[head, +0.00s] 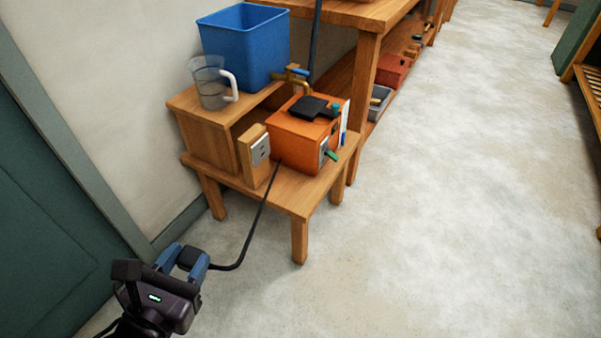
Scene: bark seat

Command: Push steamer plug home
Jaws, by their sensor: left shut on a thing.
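The black steamer plug (187,258) is between the blue fingers of my left gripper (183,260), which is shut on it at the lower left, above the floor. A black cord (256,218) runs from the plug up to the orange steamer box (297,140) on the low wooden stand. A grey socket plate (261,149) is on a small wooden block (246,160) beside the box. The plug is well apart from the socket, to the front and left of it. My right gripper is not in view.
A clear jug (210,88) and a blue bin (247,45) stand on the raised part of the wooden stand (300,197). A wooden bench (367,90) is behind it. A green door (50,215) is at left. The floor (440,200) at right is clear.

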